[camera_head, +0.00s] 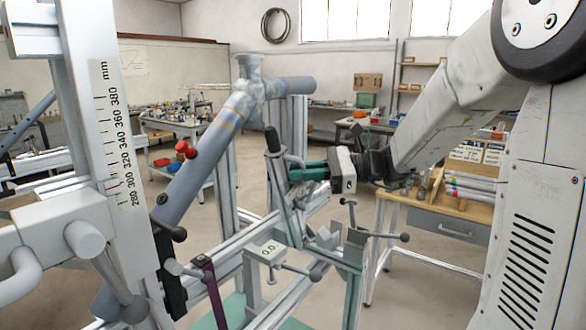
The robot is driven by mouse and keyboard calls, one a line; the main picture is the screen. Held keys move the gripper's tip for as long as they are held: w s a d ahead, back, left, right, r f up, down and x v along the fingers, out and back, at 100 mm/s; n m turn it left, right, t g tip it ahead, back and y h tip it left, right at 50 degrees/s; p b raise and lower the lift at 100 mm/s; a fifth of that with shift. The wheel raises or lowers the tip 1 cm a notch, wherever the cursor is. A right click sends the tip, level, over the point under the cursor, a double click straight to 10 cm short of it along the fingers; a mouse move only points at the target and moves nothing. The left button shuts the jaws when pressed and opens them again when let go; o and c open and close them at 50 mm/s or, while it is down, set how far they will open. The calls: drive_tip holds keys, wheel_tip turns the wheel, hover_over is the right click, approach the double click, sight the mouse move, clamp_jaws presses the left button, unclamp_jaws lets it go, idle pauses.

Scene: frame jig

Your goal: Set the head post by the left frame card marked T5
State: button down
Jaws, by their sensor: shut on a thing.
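The head post appears to be the pale upright (84,120) at the left, close to the camera. Its white mm scale (112,130) shows marks from 280 to 380. Frame cards (470,150) stand on the wooden bench at the right; their print is too small to read, so I cannot pick out T5. My gripper (296,174), with teal fingers, reaches in from the right over the jig's middle. It is shut at the upright lever (274,152) with a dark top. The fingers hide most of the grip.
Clamp handles (390,237) stick out below my gripper. The wooden bench (450,218) stands at the right.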

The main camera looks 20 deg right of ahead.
drive_tip(key=c, duration=1.5)
unclamp_jaws()
drive_tip(key=shift+d, duration=0.1)
drive_tip(key=v, duration=0.7)
drive_tip(key=shift+s+d, duration=0.2)
drive_tip(key=shift+d, duration=0.1)
